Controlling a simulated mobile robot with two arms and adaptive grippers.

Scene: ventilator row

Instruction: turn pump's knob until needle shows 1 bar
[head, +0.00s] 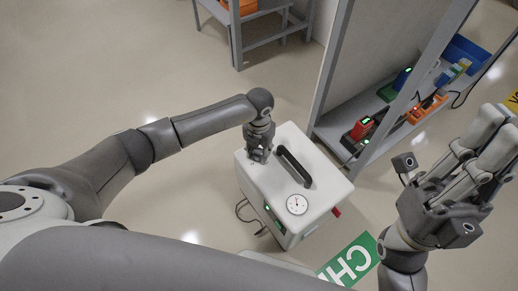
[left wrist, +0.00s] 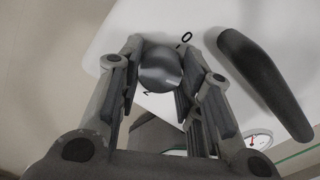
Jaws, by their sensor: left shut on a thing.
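The pump (head: 318,212) is a white box standing on the floor, with a black carry handle (head: 294,166) on top. Its round white gauge (head: 297,204) is on the top near the front right; the needle is too small to read. The gauge also shows in the left wrist view (left wrist: 259,140), partly cut off by my finger, with a red mark. My left gripper (head: 258,153) is shut on the grey round knob (left wrist: 160,69), with fingers on both sides of it. Digits are printed around the knob. My right gripper (head: 430,150) is open and empty, raised at the right.
A shelf rack (head: 330,75) at the right holds red, green, blue and orange devices. A green floor sign (head: 348,260) with white letters lies in front of the pump. A grey table (head: 262,20) stands at the back.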

